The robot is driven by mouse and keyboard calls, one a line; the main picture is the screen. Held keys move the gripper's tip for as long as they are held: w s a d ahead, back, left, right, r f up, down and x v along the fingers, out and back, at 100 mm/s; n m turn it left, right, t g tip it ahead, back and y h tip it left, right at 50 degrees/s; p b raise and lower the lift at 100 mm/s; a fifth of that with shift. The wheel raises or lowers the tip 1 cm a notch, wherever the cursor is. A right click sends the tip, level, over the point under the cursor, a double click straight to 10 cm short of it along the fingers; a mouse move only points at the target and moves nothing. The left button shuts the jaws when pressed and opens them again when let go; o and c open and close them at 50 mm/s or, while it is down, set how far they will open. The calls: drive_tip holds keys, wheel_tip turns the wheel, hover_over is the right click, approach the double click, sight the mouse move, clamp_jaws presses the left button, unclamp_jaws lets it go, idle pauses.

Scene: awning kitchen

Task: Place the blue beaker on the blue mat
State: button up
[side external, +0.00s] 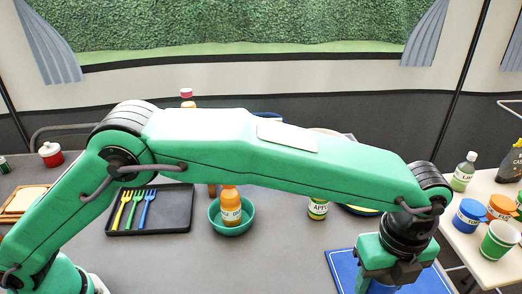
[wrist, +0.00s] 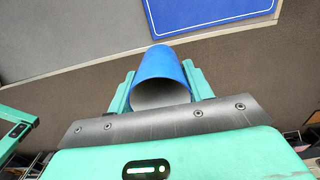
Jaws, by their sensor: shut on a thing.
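The blue beaker (wrist: 160,68) is held between the two green fingers of my gripper (wrist: 160,82) in the wrist view, its open mouth facing the camera. In the side view only a small blue part of the beaker (side external: 382,287) shows under my gripper (side external: 385,275), at the bottom edge. The blue mat (side external: 345,268) lies flat on the grey counter, partly hidden behind my gripper. It also shows in the wrist view (wrist: 205,12), at the top, beyond the beaker. I cannot tell the height of the beaker above the counter.
A teal bowl (side external: 215,224) holds an orange bottle (side external: 231,207). A black tray (side external: 178,215) with colored forks is to its left. A labelled jar (side external: 318,208) stands behind the mat. A side table (side external: 468,245) at right holds cups and bottles. The counter's middle front is clear.

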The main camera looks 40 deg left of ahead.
drive_tip(key=w+a+f, duration=0.3)
drive_tip(key=w+f, duration=0.3)
drive_tip(key=w, duration=0.4)
drive_tip(key=shift+w+f, duration=0.35)
drive_tip(key=shift+a, duration=0.1)
drive_tip(key=shift+f, duration=2)
drive_tip(key=o, duration=1)
drive_tip(key=shift+f, duration=0.15)
drive_tip(key=shift+c, duration=0.2)
wheel_tip(320, 180, up, 12)
drive_tip(key=shift+r, duration=0.2)
